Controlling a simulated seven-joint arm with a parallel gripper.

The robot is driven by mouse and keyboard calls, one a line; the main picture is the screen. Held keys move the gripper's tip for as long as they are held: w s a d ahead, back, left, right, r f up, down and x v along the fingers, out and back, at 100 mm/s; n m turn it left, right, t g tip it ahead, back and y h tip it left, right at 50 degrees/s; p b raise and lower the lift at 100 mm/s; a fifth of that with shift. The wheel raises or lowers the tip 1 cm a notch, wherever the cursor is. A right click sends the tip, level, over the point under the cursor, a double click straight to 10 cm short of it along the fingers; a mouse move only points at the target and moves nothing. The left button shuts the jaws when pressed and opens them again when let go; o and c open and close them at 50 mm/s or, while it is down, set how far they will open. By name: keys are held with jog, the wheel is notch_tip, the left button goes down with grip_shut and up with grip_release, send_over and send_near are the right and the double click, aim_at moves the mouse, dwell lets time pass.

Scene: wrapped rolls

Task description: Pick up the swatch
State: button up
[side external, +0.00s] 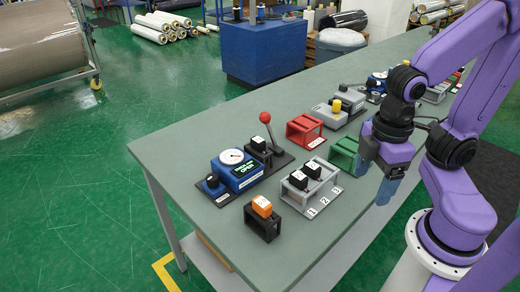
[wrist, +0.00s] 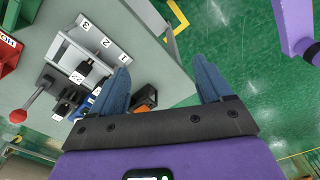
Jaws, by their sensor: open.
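I cannot tell for certain which item is the swatch. An orange block with a white label (side external: 262,206) sits in a small black holder (side external: 263,228) near the table's front corner; in the wrist view the orange block (wrist: 148,95) shows just right of my left finger. Black blocks with white labels (side external: 298,180) sit in a grey rack marked 1, 2, 3 (side external: 322,196). My gripper (side external: 377,184), purple with blue fingers, hangs at the table's right edge, right of the grey rack.
A blue dial device (side external: 235,170), a red-knobbed lever (side external: 266,119), a red rack (side external: 305,130) and a green rack (side external: 344,153) stand on the grey-green table (side external: 185,150). More devices stand farther back. The table's left strip is clear.

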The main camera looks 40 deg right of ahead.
jog(key=w+a+r+m, duration=0.3)
jog(key=w+a+m, duration=0.1)
jog(key=w+m, duration=0.4)
notch_tip(320, 180, up, 2)
jog(key=r+m, duration=0.1)
jog(key=m, duration=2.1)
send_over(258, 140)
jog(key=f, duration=1.2)
jog(key=shift+s+d, duration=0.15)
jog(key=shift+s, duration=0.05)
jog(key=shift+w+f, duration=0.15)
jog(key=shift+f, duration=1.25)
jog(key=shift+w+f, duration=0.1)
jog(key=shift+f, duration=1.3)
jog(key=c, duration=1)
jog(key=shift+o, duration=0.2)
jog(key=shift+r, duration=0.1)
